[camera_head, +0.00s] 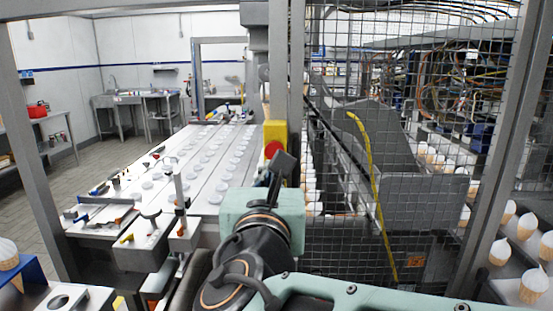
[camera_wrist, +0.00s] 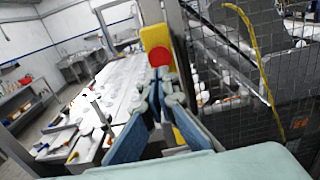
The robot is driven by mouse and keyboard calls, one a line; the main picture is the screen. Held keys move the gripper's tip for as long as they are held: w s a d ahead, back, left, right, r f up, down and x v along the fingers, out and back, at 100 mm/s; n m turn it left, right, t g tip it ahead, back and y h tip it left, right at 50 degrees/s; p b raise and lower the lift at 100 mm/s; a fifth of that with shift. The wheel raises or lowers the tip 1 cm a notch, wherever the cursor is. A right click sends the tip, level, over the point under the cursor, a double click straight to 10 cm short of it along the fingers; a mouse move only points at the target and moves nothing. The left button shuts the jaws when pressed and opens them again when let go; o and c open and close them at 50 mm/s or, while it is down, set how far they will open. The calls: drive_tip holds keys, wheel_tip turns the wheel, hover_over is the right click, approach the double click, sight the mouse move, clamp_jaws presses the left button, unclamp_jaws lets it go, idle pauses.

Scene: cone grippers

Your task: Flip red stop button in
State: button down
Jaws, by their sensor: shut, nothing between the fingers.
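The red stop button (camera_head: 273,149) sits on the front of a yellow box (camera_head: 275,131) fixed to a grey metal post. In the wrist view, the red button (camera_wrist: 160,56) shows just above my fingertips, and the yellow box (camera_wrist: 155,36) is above it. My gripper (camera_wrist: 161,74) is shut and empty, its blue fingers converging just below the button. The fingertips cover the button's lower edge in the wrist view. In the head view, my gripper (camera_head: 283,163) is a dark shape just below and right of the button. I cannot tell whether they touch.
A wire mesh fence (camera_head: 340,180) stands right of the post. A long white conveyor (camera_head: 200,165) with rows of pale discs runs to the left. Rows of ice-cream cones (camera_head: 534,283) stand at the right. A grey machine box (camera_head: 142,246) with levers is at the lower left.

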sight(274, 151)
drive_tip(key=w, duration=0.7)
drive_tip(key=shift+d, duration=0.15)
